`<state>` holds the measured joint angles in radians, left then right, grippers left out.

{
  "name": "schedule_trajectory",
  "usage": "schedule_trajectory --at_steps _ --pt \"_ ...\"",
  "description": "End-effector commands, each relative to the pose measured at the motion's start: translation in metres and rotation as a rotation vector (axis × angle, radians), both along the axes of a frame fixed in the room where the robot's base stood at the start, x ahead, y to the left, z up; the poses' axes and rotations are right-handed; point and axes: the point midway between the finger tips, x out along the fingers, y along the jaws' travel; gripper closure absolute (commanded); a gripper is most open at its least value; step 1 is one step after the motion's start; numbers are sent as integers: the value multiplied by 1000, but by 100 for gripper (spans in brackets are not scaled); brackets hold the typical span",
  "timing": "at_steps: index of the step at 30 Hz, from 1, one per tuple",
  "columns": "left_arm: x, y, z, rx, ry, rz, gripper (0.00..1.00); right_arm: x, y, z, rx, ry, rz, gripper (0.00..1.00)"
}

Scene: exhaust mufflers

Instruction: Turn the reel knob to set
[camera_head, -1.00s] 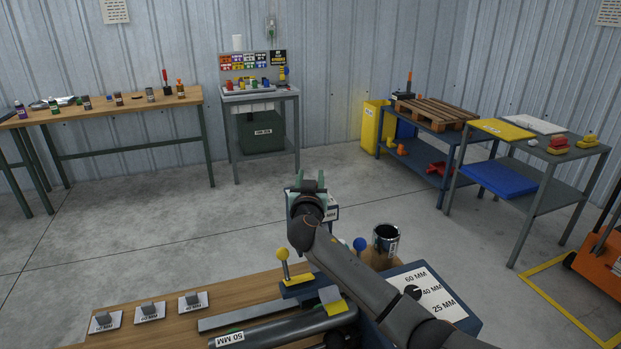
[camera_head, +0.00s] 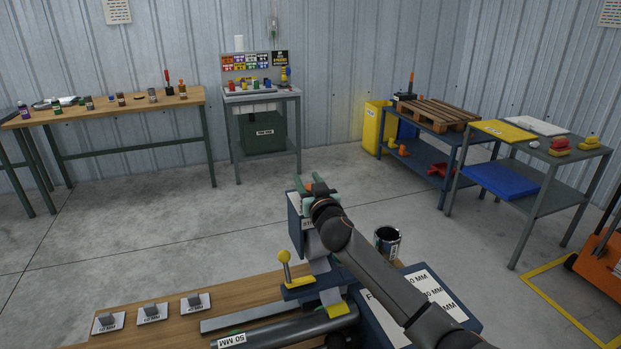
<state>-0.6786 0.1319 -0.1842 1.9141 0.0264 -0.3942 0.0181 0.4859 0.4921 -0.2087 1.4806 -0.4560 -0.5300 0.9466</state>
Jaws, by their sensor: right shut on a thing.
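My right gripper (camera_head: 319,186) is at the top of a blue upright box (camera_head: 295,222) with a white label, beyond the far edge of the bench. Its greenish fingers are shut on what I take to be the reel knob. The knob is almost wholly hidden by the fingers and wrist, so its setting cannot be read. A small orange-red patch shows at the fingers. My left gripper is not in view.
Below the arm, a wooden bench (camera_head: 240,294) carries a grey tube marked 50 MM (camera_head: 280,328), a yellow-ball lever (camera_head: 285,257) and labelled blocks. A paint can (camera_head: 387,241) stands right of my forearm. Open floor lies beyond.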

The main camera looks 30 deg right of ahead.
Motion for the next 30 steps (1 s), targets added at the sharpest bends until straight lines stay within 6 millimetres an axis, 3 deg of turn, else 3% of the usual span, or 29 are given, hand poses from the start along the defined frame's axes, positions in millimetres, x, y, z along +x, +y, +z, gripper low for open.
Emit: schedule_trajectory --at_steps 4,12,30 --pt "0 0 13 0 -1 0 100 0 1 2 -8 6 136 100" --pt "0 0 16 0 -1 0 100 1 7 0 -11 6 339 100" --pt "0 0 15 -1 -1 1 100 0 15 -1 -3 4 529 100"
